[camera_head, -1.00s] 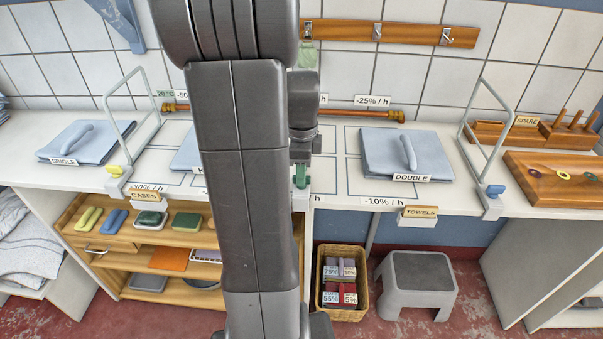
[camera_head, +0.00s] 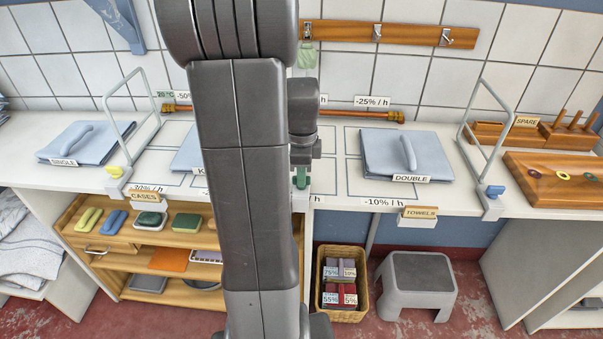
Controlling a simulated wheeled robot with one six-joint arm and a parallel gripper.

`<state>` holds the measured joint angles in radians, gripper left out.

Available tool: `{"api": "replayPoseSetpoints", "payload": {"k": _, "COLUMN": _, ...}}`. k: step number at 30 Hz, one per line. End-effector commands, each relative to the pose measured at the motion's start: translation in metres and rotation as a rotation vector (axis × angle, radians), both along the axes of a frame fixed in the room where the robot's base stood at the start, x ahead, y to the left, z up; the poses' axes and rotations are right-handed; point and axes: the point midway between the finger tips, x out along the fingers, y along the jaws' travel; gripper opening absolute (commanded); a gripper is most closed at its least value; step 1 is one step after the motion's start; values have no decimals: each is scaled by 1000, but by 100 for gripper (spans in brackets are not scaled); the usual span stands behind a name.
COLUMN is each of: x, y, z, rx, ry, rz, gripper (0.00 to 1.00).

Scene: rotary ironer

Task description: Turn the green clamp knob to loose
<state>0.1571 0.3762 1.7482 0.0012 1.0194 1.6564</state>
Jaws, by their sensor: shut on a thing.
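The green clamp knob (camera_head: 300,181) shows as a small green piece at the front edge of the white counter, just right of my arm. My gripper (camera_head: 302,166) points down onto it and is shut on it. The fingertips are small and partly hidden, and the arm covers the left side of the clamp. The knob's exact angle is hard to make out. A yellow clamp knob (camera_head: 114,171) sits at the left of the counter edge, and a blue clamp knob (camera_head: 494,191) sits at the right, each by a wire frame.
Folded blue cloths labelled SINGLE (camera_head: 84,146) and DOUBLE (camera_head: 432,155) lie on the counter (camera_head: 345,197). A wire frame (camera_head: 475,128) rises at the right. A wicker basket (camera_head: 342,311) and a grey step stool (camera_head: 416,282) stand on the floor below.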

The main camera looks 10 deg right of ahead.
Motion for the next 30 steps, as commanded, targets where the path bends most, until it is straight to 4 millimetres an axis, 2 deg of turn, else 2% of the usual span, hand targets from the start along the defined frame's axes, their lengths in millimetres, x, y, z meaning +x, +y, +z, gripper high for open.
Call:
{"api": "replayPoseSetpoints", "payload": {"k": 8, "x": 0, "y": 0, "z": 1, "rx": -1, "ry": -3, "rz": 164, "gripper": 0}}
{"api": "replayPoseSetpoints", "payload": {"k": 30, "x": 1, "y": 0, "z": 1, "rx": -2, "ry": -3, "rz": 861, "gripper": 0}}
